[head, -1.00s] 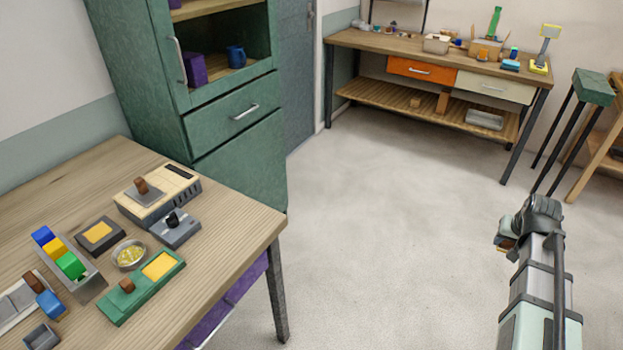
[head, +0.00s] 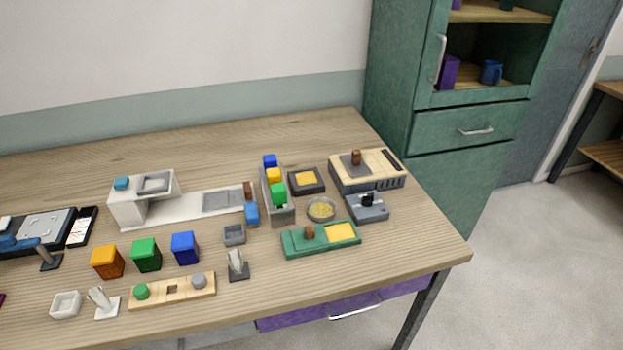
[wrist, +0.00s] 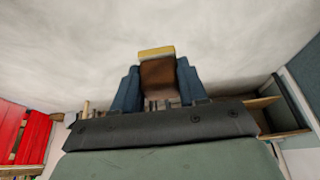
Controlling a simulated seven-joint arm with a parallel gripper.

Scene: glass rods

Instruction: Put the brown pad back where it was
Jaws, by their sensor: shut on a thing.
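My gripper (wrist: 158,90) shows in the wrist view only, its two blue fingers closed on the sides of a brown pad (wrist: 159,73). The pad has a brown face toward the camera and a yellow-tan far edge. It is held clear of any surface that I can see. The head view shows neither the gripper nor the held pad.
The table holds a cream box (head: 366,172) with a brown knob, a green board (head: 321,241), a dark tray with a yellow pad (head: 306,181), a round dish (head: 321,209), a white stand (head: 143,198) and several coloured blocks. A green cabinet (head: 455,165) stands behind right.

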